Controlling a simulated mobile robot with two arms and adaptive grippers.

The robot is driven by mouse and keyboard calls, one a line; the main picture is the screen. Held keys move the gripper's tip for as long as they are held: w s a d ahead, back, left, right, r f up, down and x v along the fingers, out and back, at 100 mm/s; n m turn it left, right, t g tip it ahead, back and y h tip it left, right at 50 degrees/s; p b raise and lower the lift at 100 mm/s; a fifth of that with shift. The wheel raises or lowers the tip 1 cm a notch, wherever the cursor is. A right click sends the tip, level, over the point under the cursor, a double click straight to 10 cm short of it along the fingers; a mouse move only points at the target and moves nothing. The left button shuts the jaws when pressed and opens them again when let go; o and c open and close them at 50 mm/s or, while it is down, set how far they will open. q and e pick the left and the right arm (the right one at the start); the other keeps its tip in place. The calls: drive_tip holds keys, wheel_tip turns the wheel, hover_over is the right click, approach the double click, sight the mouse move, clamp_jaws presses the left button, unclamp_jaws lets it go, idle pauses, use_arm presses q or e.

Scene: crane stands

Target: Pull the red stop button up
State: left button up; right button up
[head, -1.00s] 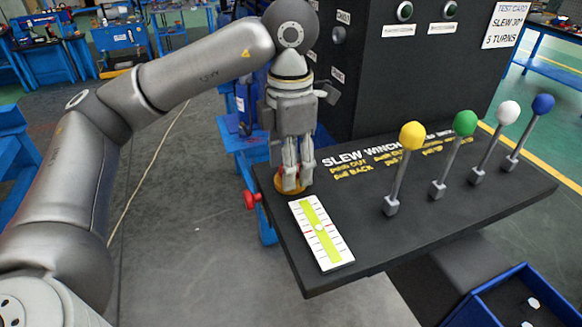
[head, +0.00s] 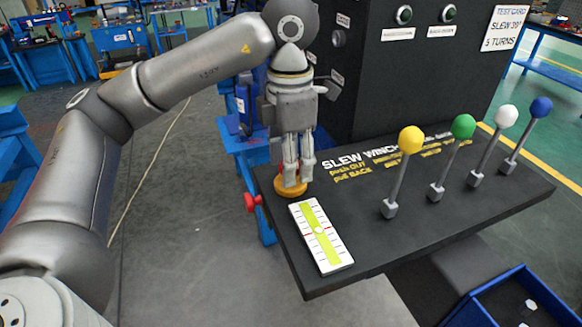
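My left gripper (head: 297,176) points straight down at the left end of the dark control panel (head: 410,245). Its fingertips are at a round yellow-orange base (head: 291,189) on the panel. The fingers are close together, and I cannot tell whether they are shut on something. No red button top shows on this base; the fingers cover its middle. A small red knob (head: 252,202) shows at the panel's left edge, beside the base. My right gripper is not in view.
A white and yellow-green scale (head: 321,236) lies just in front of the base. Levers with yellow (head: 411,139), green (head: 463,126), white (head: 507,116) and blue (head: 541,107) balls stand to the right. A dark cabinet (head: 400,80) rises behind. A blue bin (head: 515,300) is at lower right.

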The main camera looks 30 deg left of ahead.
use_arm(q)
drive_tip(key=shift+o, duration=0.4)
wheel_tip(320, 180, up, 7)
drive_tip(key=p, duration=0.5)
idle(0.5)
